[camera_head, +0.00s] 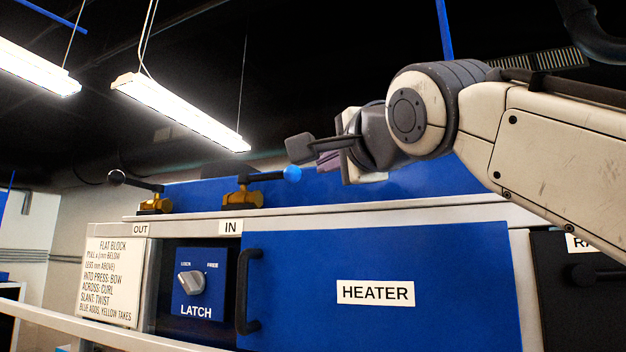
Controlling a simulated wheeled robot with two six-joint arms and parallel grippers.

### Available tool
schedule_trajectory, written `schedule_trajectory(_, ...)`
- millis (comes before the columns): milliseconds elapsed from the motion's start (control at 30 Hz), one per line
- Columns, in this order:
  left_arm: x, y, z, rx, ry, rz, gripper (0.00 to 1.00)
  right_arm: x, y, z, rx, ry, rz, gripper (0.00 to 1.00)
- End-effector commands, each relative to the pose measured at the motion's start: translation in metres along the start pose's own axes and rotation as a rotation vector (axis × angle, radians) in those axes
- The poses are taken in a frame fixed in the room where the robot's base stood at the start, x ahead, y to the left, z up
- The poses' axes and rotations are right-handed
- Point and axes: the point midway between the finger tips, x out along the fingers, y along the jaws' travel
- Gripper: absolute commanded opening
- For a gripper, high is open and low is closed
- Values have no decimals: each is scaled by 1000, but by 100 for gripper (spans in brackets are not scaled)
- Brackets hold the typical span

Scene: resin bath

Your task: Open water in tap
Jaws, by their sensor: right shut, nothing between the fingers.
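Two brass taps stand on top of the blue-fronted unit. The tap above the IN label (230,227) has a brass body (242,196) and a dark lever that points right and slightly up to a blue ball (292,174). The tap above the OUT label (140,230) has a brass body (155,205) and a lever reaching left to a black ball (116,177). My right gripper (302,148) is shut and empty, pointing left. In the picture it is just above the blue ball; whether they touch is unclear. My left gripper is not in view.
Below the taps are a blue HEATER door (400,270) with a black handle (246,290), a LATCH panel with a grey knob (191,282), and a printed sign (112,280). A pale rail (120,325) crosses the lower front. Space above the taps looks clear.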

Motion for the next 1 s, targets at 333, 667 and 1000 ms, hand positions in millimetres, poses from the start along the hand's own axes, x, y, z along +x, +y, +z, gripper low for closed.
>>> schedule_trajectory(333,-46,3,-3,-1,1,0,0,63,-5,0,-1,-1,5,0)
schedule_trajectory(667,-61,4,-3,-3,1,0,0,92,-2,2,0,-3,0,0)
schedule_trajectory(1000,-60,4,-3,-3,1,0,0,92,0,2,1,-3,0,0)
